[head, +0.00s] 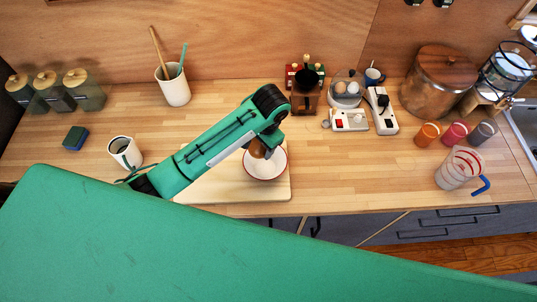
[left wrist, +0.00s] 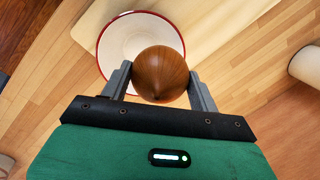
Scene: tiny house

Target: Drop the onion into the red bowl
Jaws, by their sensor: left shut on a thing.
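A brown onion (left wrist: 159,72) is held between the two grey fingers of my left gripper (left wrist: 160,84), as the left wrist view shows. In the head view the onion (head: 257,149) shows at the end of my left arm, over the left part of the bowl. The bowl (head: 266,172) is white inside with a red rim and stands on a pale cutting board. In the left wrist view the bowl (left wrist: 118,45) lies behind the onion, which hides part of it. The gap between onion and bowl is hard to judge. My right gripper is not in view.
The cutting board (head: 235,188) lies near the counter's front edge. A white mug (head: 124,152) stands to its left. A coffee grinder (head: 305,92), power strips (head: 381,110), coloured cups (head: 455,133) and a measuring jug (head: 459,169) stand to the right. The counter between board and jug is clear.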

